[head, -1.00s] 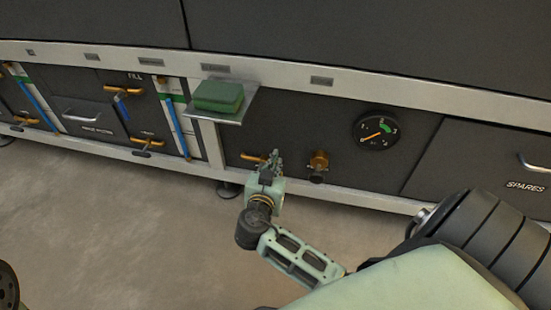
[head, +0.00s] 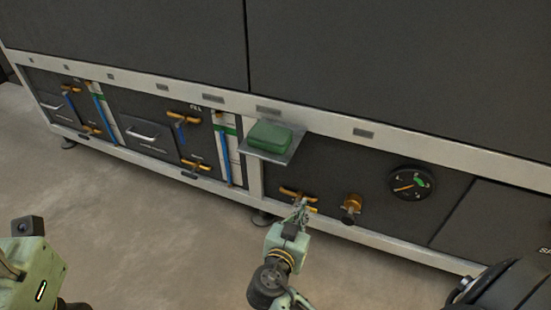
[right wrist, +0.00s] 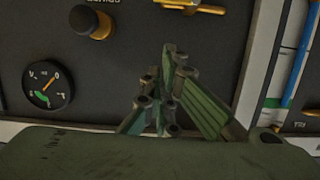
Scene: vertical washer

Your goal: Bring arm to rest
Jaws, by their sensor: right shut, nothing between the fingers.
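My right gripper (head: 301,209) is shut and empty. In the head view it is in front of the dark lower panel of the washer, overlapping the right end of a brass handle (head: 291,193); I cannot tell whether it touches it. The right wrist view shows its closed fingers (right wrist: 172,95) in front of the panel, with the brass handle (right wrist: 192,5) beyond them at the top edge. At the left edge of the head view a green part of my left arm shows, but no fingers of the left gripper are visible.
A green block (head: 269,137) lies on a small metal shelf (head: 285,155) sticking out above the gripper. A brass knob (head: 351,207) and a round gauge (head: 411,183) are to the right. Drawers, handles and blue tubes line the left. The floor (head: 130,210) in front is clear.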

